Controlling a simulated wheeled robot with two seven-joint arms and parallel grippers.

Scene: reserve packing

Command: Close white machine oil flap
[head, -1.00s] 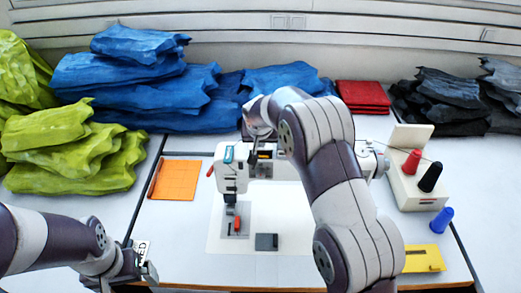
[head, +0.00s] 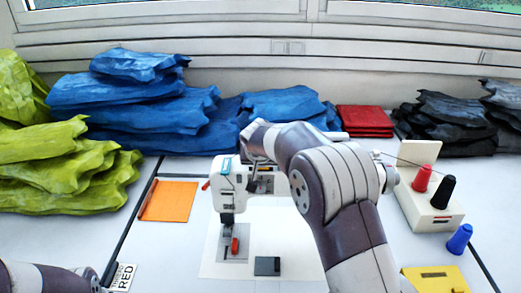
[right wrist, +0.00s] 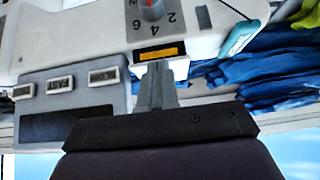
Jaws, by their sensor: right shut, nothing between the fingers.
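The white sewing machine (head: 226,192) stands on the pale table in the middle of the head view, behind and left of my right forearm. It also shows close up in the right wrist view (right wrist: 85,40), with its numbered dial (right wrist: 152,10), orange strip (right wrist: 160,52) and grey panel of labelled buttons (right wrist: 72,90). I cannot clearly pick out the oil flap or tell its position. My right gripper (right wrist: 157,82) is shut and empty, its fingertips close to the machine beside the orange strip; contact cannot be told. My left forearm shows at the bottom left; its jaws are out of frame.
Blue cloth stacks (head: 135,100) and red folded cloth (head: 364,121) lie behind the machine. Lime cloth (head: 65,170) is at left, black cloth (head: 450,120) at right. A thread stand (head: 422,205) and blue spool (head: 459,239) stand right. An orange sheet (head: 168,200) lies left.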

